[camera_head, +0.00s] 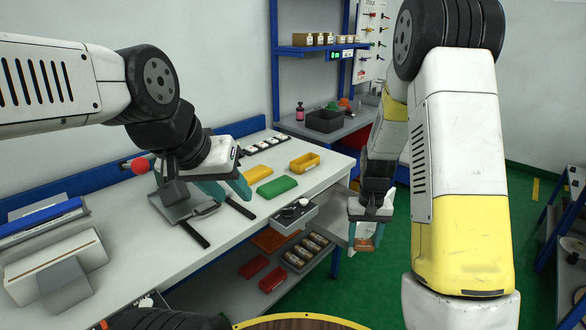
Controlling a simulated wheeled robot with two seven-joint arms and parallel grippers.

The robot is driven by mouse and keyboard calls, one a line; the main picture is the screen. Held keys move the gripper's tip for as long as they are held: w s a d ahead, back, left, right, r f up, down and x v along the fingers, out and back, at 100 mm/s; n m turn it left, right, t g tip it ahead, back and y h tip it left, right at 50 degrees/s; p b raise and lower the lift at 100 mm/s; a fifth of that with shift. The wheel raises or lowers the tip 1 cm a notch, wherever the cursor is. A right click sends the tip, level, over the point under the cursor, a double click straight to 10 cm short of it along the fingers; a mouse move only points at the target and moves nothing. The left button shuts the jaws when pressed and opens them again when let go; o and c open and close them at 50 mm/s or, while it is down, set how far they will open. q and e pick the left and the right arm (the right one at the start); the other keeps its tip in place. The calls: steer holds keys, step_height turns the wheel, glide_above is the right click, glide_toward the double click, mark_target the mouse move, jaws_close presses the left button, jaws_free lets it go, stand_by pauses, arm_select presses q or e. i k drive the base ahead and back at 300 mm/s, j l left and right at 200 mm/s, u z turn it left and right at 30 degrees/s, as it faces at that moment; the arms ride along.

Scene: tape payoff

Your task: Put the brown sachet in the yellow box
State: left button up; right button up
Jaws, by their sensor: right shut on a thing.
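My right gripper (366,240) hangs past the front edge of the workbench, over the green floor. It is shut on the brown sachet (364,245), which shows as a small brown patch between its teal fingers. The yellow box (305,163) is a small open-topped box on the white workbench (140,250), up and left of the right gripper. My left gripper (234,194) is over the bench, left of the yellow box. Its teal fingers are apart and I see nothing between them.
A green box (277,187) and a yellow lid-like piece (257,173) lie near the yellow box. A grey device with black knobs (293,214) sits at the bench's front edge. Red trays (254,267) are on the shelf below. A dark crate (325,121) stands behind.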

mark_target(305, 167)
steer(key=l+u, duration=0.2)
steer(key=u, duration=0.15)
steer(key=i+l+u, duration=0.1)
steer(key=u, duration=0.25)
steer(key=l+u, duration=0.35)
steer(key=i+l, duration=0.25)
steer(key=i, duration=0.25)
steer(key=i+l, duration=0.3)
steer(key=i, duration=0.2)
